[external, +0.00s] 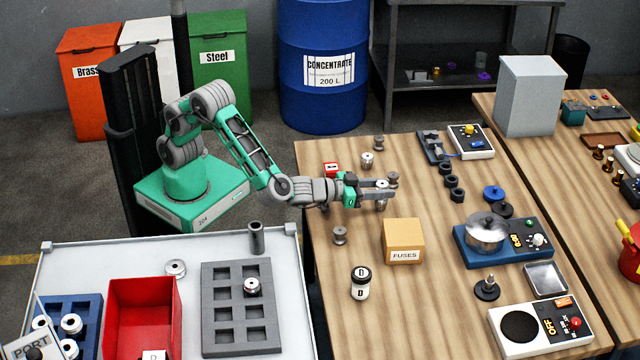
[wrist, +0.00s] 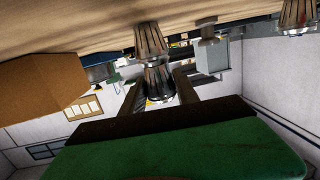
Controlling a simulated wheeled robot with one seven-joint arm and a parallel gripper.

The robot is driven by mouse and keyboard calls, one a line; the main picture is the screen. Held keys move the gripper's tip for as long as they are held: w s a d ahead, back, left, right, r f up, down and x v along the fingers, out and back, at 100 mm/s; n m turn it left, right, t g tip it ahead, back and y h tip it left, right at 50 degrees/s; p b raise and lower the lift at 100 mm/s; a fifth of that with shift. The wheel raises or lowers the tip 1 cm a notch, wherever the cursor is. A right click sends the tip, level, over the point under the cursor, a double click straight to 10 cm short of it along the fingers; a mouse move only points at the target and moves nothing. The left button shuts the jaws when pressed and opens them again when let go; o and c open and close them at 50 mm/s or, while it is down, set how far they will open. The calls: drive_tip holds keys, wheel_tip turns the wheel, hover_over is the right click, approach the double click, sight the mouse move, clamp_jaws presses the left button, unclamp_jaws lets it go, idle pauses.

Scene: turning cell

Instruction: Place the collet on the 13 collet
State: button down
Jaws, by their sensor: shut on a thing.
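In the wrist view, which is upside down, the shiny collet (wrist: 158,84) sits between the two dark fingers. Other collets stand at the back (external: 378,142), near the red block (external: 367,159) and at the front (external: 340,235). No number 13 is readable on any collet.
A cardboard FUSES box (external: 403,241) stands close in front of my gripper. A red block (external: 331,169) lies behind my wrist. Black rings (external: 452,181) and a pot (external: 487,232) are to the right.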

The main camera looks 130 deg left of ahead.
drive_tip(key=c, duration=0.9)
unclamp_jaws()
drive_tip(key=b+v, duration=0.1)
drive_tip(key=v, duration=1.1)
